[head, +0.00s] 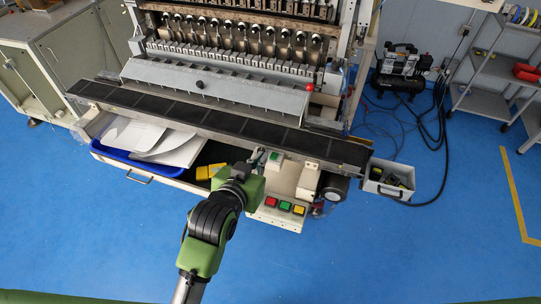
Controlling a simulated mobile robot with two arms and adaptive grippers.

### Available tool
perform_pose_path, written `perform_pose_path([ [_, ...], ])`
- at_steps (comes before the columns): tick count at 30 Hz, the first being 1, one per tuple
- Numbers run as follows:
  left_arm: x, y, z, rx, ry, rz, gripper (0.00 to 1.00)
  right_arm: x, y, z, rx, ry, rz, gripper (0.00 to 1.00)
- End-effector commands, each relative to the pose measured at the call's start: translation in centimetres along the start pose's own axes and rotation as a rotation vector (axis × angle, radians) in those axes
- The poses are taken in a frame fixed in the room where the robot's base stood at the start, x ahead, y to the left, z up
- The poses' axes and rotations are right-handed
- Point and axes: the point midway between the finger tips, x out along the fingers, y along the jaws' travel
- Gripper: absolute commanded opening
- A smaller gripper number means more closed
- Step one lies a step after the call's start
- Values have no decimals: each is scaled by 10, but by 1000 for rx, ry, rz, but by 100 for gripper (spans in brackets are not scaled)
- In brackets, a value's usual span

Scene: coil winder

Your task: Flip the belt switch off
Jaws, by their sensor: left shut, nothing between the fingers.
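The coil winder's dark belt (215,119) runs along the front of the machine. Below its right part is a light control panel (282,219) with a red button (271,201), a green button (285,206) and a yellow button (298,210). A small pale box with a green part (275,160) sits above the panel, just under the belt edge. I cannot tell for sure which part is the belt switch or its position. My left gripper (257,157) is shut and empty beside this small box, left of it; contact cannot be made out. My right gripper is out of view.
A blue tray with papers (118,156) and a yellow item (203,172) lie left of my arm. A pale box (308,180) and a grey bin (378,188) are to the right. A compressor (400,70) with hoses stands behind.

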Motion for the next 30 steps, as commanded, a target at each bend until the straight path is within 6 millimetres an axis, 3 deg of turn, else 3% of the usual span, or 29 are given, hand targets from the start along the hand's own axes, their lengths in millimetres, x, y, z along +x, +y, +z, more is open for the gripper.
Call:
perform_pose_path([
  [11, 9, 0, 0, 0, -4, -1, 0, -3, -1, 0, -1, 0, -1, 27],
  [29, 101, -1, 0, 0, -4, -1, 0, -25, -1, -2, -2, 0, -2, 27],
  [30, 102, 0, 9, 0, -11, -1, 0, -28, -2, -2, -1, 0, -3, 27],
])
